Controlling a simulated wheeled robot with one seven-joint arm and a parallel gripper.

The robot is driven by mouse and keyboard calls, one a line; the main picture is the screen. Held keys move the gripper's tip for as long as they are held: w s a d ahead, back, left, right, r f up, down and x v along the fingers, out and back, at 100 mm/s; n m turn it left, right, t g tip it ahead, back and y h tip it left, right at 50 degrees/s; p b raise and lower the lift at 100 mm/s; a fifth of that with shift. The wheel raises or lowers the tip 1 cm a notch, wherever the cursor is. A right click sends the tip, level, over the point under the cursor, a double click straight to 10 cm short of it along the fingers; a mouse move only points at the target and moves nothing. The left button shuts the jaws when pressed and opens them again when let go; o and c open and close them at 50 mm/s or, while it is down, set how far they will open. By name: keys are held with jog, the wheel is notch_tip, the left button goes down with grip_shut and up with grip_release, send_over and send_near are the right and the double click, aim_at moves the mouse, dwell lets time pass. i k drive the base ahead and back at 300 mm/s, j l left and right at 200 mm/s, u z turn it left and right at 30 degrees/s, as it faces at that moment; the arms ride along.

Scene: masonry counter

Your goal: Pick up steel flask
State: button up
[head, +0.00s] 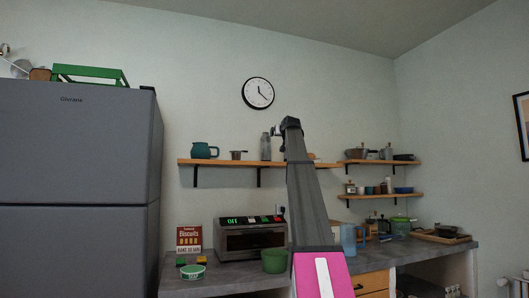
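A tall grey flask (265,148), which looks like the steel flask, stands upright on the long wooden shelf (225,162) in the head view. My arm reaches up from the bottom of the view. My gripper (276,131) is small and partly hidden by my own arm, just right of the flask's top. I cannot tell whether it touches the flask or whether its fingers are open or shut.
A teal jug (204,150) and a small brown pot (238,155) stand left of the flask. Two shorter shelves with pots and jars are at right. Below, the counter holds a toaster oven (250,238) and a green bowl (274,261). A grey fridge (75,180) stands at left.

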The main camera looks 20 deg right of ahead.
aim_at(266, 140)
jog(key=i+l, duration=0.1)
jog(key=i, duration=0.45)
jog(key=i+l, duration=0.1)
jog(key=i, duration=0.45)
